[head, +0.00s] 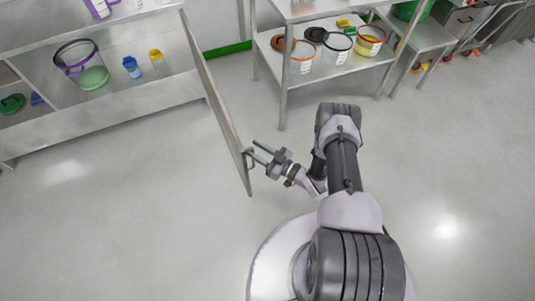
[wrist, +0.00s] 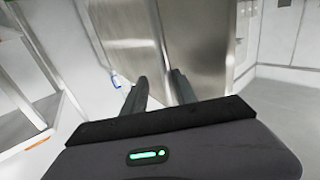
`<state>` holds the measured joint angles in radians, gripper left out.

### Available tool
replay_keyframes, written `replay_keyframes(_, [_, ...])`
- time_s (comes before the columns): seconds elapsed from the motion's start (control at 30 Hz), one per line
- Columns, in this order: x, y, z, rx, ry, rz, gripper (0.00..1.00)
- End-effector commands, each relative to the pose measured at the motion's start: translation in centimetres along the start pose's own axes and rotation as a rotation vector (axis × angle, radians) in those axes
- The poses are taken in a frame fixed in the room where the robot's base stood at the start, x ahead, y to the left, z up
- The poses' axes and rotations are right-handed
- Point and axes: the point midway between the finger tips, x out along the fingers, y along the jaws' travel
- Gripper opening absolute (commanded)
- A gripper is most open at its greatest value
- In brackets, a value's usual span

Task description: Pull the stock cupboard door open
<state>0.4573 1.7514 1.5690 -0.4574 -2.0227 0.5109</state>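The stock cupboard door (head: 217,105) stands swung well out from the cupboard (head: 120,110), whose shelves show open at the left. In the head view a small handle (head: 250,160) shows on the door's right face near its free edge. My gripper (head: 257,151) is beside that handle, its fingers pointing at the door. In the wrist view the two fingers (wrist: 161,88) are parted, with a gap between them and a metal panel (wrist: 195,45) beyond. I see nothing clearly held between them. Whether a fingertip touches the handle cannot be told.
A metal rack (head: 283,95) with several tubs stands behind my arm. The floor (head: 130,210) in front of the cupboard is clear.

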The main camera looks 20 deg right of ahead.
Motion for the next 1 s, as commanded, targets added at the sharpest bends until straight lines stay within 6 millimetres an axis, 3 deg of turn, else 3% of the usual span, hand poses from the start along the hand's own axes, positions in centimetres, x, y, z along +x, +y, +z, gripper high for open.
replay_keyframes(0.13, [-0.9, 0.1, -0.1, 0.002, -0.001, 0.003, 0.34])
replay_keyframes(0.27, [-3.5, 0.1, -0.2, 0.002, -0.001, 0.006, 0.34])
replay_keyframes(0.6, [-13.7, 0.2, -0.3, -0.001, 0.001, 0.008, 0.34])
replay_keyframes(0.7, [-15.7, 0.1, -0.2, -0.001, 0.001, 0.006, 0.34])
replay_keyframes(0.83, [-17.1, 0.1, -0.1, -0.002, 0.0, 0.002, 0.34])
replay_keyframes(1.0, [-17.4, 0.0, 0.0, -0.001, 0.0, 0.001, 0.34])
